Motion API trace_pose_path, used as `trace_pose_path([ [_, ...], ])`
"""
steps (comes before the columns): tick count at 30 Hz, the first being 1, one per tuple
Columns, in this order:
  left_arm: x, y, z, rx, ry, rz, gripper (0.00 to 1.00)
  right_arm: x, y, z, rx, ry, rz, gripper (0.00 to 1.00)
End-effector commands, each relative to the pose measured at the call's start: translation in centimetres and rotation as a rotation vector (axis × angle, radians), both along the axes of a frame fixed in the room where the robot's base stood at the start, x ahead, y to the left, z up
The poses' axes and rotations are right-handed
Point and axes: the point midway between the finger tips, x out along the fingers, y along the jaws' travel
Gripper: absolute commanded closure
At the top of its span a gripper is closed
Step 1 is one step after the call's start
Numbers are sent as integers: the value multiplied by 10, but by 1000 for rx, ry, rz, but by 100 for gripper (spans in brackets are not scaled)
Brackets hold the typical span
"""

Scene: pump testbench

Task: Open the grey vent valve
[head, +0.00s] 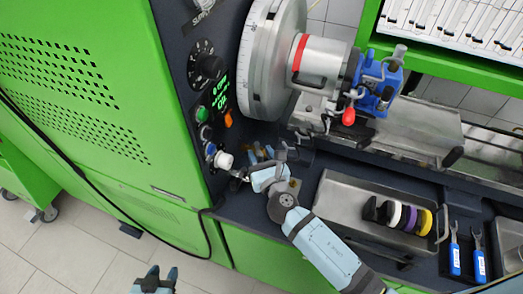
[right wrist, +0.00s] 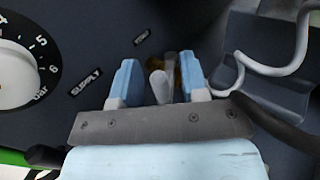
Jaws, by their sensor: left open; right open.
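The grey vent valve handle (right wrist: 158,86) shows in the right wrist view as a small rounded lever with brass-coloured metal behind it. A small label (right wrist: 142,38), which seems to read VENT, is above it on the dark panel. My right gripper (right wrist: 153,78) is open, with one blue finger on each side of the handle; I cannot tell whether either finger touches it. In the head view my right gripper (head: 262,157) is low at the dark panel and hides the valve. My left gripper (head: 159,274) is open and empty at the bottom edge, over the floor.
A white regulator knob (head: 222,160) with a bar scale (right wrist: 42,60) and a SUPPLY label are left of the valve. A light grey curved hook or tube (right wrist: 275,68) is close on the right. A metal tray (head: 340,190) with coloured rings stands right of my right gripper.

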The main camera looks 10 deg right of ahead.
Motion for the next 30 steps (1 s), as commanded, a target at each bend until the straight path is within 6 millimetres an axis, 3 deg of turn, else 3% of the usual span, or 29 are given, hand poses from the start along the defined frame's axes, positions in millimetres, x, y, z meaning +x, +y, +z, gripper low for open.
trace_pose_path([
  [6, 0, 0, 0, 0, 0, 0, 59, 0, 0, 0, 0, 0, 0, 59],
  [12, 0, 0, 0, 0, 0, 0, 59, 0, 0, 0, 0, 0, 0, 100],
  [30, -1, 0, 7, 2, 4, -1, 59, 0, -9, 0, -1, 0, 132, 100],
])
